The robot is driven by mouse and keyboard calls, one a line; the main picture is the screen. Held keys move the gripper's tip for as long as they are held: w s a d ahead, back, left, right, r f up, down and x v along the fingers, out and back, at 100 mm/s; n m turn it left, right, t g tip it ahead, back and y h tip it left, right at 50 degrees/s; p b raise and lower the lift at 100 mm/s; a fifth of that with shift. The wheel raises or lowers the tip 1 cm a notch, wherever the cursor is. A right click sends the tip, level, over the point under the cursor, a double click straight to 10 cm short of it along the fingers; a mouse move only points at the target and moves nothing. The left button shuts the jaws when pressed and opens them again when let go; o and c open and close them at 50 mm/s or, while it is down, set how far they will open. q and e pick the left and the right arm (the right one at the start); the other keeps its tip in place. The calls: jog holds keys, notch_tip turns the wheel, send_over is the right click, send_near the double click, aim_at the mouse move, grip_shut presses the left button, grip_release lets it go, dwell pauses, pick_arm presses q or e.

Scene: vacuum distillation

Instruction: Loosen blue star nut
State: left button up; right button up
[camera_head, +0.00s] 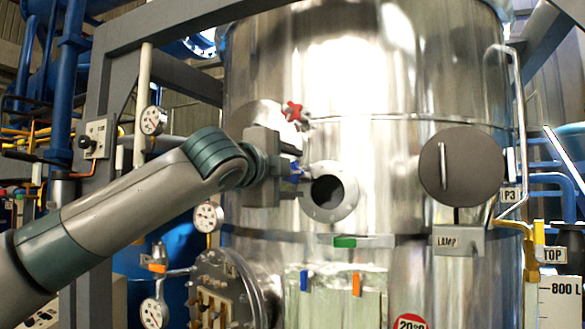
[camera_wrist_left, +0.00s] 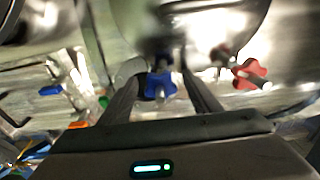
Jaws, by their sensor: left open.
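The blue star nut (camera_head: 296,172) is on the front of the shiny steel vessel, just left of a round flanged port. In the left wrist view the blue star nut (camera_wrist_left: 158,87) sits between the two dark fingers. My left gripper (camera_head: 288,170) is at the nut, with one finger above and one below it in the head view. The fingers are open, with a gap visible on both sides of the nut in the left wrist view (camera_wrist_left: 161,84). The gripper partly hides the nut in the head view. My right gripper is not in view.
A red star nut (camera_head: 294,111) is just above the gripper. The round port (camera_head: 330,192) is close at its right. Farther right are a dark round cover (camera_head: 461,167) and the LAMP box (camera_head: 459,241). Gauges (camera_head: 208,217) and a flanged fitting (camera_head: 225,285) lie lower left.

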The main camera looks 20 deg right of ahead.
pick_arm(q)
jog(key=c, duration=1.1)
jog(key=shift+o, duration=0.2)
